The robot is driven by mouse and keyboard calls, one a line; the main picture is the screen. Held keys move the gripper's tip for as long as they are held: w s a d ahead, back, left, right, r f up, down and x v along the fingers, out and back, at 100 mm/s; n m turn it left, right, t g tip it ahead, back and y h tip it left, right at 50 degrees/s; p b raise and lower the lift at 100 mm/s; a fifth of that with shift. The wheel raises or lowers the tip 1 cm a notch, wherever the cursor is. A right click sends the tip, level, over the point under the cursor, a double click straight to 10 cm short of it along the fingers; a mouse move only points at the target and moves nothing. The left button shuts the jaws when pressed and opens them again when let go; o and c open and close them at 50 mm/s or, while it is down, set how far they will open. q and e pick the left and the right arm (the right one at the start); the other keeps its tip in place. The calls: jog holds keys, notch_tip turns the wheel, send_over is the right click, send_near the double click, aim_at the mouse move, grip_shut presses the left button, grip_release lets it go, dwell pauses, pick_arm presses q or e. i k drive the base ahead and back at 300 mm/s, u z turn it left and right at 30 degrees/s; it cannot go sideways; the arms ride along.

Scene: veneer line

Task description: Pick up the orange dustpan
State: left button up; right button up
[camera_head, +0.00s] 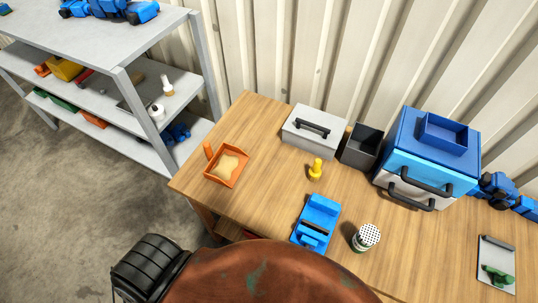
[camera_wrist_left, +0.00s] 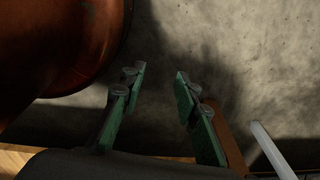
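The orange dustpan (camera_head: 241,179) lies on the left part of the wooden table (camera_head: 258,123), near its left edge. My left gripper shows only in the left wrist view (camera_wrist_left: 160,75). Its two green fingers are spread apart with nothing between them, over bare grey floor. The dustpan is not seen in that view. My right gripper is in neither view.
Behind the dustpan stand a grey toolbox (camera_head: 306,139) and a dark open bin (camera_head: 361,147). Right of it are a yellow piece (camera_head: 316,170), a blue device (camera_head: 316,220) and a perforated-top canister (camera_head: 366,238). A grey shelf rack (camera_head: 133,75) stands left. Table around the dustpan is clear.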

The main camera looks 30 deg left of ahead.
aim_at(224, 167)
jog(key=z, duration=0.55)
jog(key=k, duration=0.9)
jog(key=u, duration=0.8)
